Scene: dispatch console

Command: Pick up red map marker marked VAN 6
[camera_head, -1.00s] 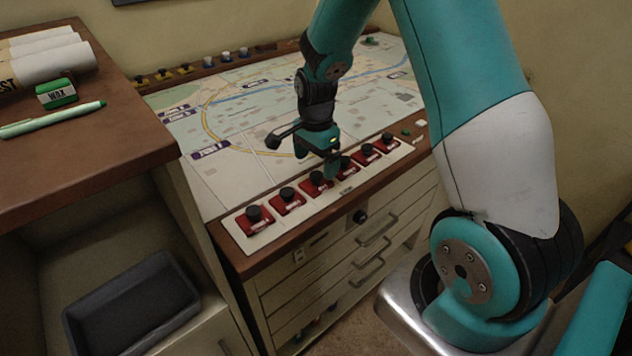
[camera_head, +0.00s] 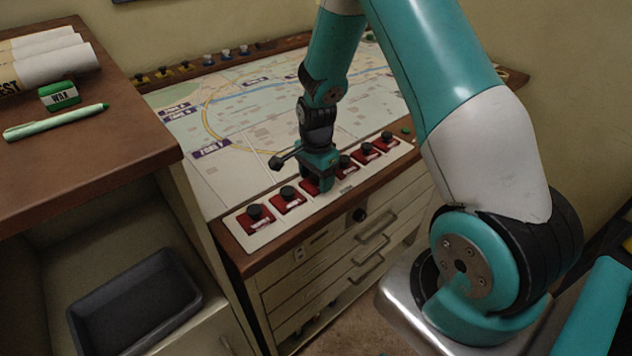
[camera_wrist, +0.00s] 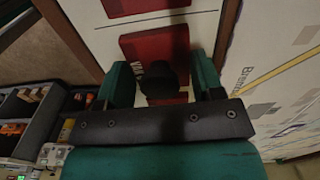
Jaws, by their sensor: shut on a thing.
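Several red map markers with black knobs stand in a row on a white strip along the map's front edge. My gripper (camera_head: 317,184) is low over the third one from the left, shut on that red marker (camera_head: 308,187). In the wrist view the gripper (camera_wrist: 162,78) has its teal fingers on either side of the black knob (camera_wrist: 160,80) of the gripped marker, whose red base (camera_wrist: 157,46) shows beyond. Its white lettering starts "VA"; the number is hidden, so I cannot tell which van it is. The marker appears to rest on the strip.
Neighbouring red markers (camera_head: 288,203) and (camera_head: 346,168) sit close on both sides. The map board (camera_head: 240,120) lies behind, with more small pieces on its back rail. A grey tray (camera_head: 135,300) sits below.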

